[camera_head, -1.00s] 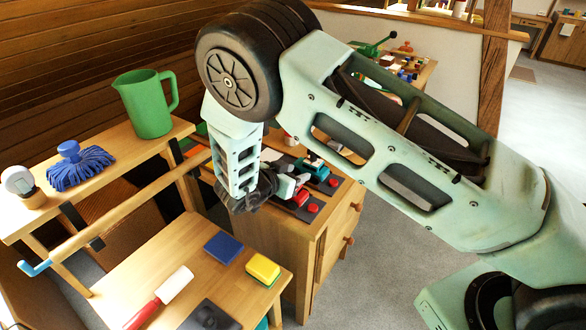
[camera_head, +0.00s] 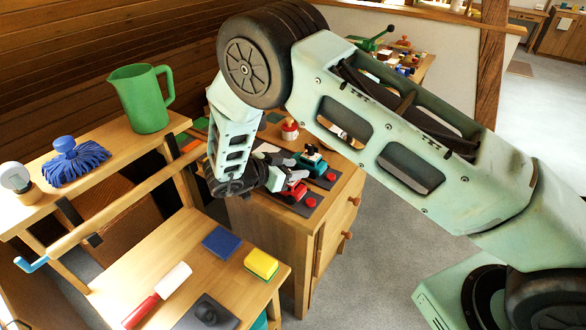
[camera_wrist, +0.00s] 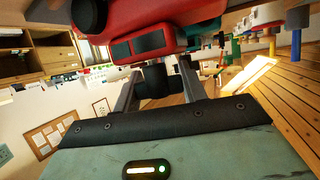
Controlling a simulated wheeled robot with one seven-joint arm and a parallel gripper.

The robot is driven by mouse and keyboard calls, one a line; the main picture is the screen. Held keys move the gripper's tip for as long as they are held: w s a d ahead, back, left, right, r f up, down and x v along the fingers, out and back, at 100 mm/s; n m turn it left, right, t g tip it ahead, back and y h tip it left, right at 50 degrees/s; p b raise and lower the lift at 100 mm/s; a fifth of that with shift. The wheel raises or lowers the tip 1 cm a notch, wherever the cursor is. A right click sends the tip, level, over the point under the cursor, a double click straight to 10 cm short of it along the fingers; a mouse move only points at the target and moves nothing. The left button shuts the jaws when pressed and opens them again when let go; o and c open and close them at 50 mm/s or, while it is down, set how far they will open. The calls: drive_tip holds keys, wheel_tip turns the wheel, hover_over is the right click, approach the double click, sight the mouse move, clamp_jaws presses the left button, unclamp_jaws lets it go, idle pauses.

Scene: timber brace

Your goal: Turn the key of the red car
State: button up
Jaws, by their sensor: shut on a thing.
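The red car (camera_head: 293,191) sits on a dark pad on the wooden cabinet. It shows upside down and close at the top of the wrist view (camera_wrist: 150,22). My gripper (camera_head: 279,180) is at the car's left end, low over the cabinet's edge. In the wrist view my gripper's two fingers (camera_wrist: 157,84) are shut on a dark piece (camera_wrist: 153,82) at the car's end, which looks like the key. Its far side and how it joins the car are hidden. In the head view my gripper and wrist hide the key.
A teal car (camera_head: 312,160) stands just behind the red one. A red-and-white object (camera_head: 290,129) is at the cabinet's back. A green jug (camera_head: 140,98) stands on the shelf above.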

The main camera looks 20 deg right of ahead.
drive_tip(key=o, duration=1)
drive_tip(key=shift+r, duration=0.1)
drive_tip(key=b+v, duration=0.2)
drive_tip(key=v, duration=1.5)
drive_tip(key=shift+s+a+b, duration=0.1)
drive_tip(key=shift+a+b, duration=0.1)
drive_tip(key=shift+b, duration=0.1)
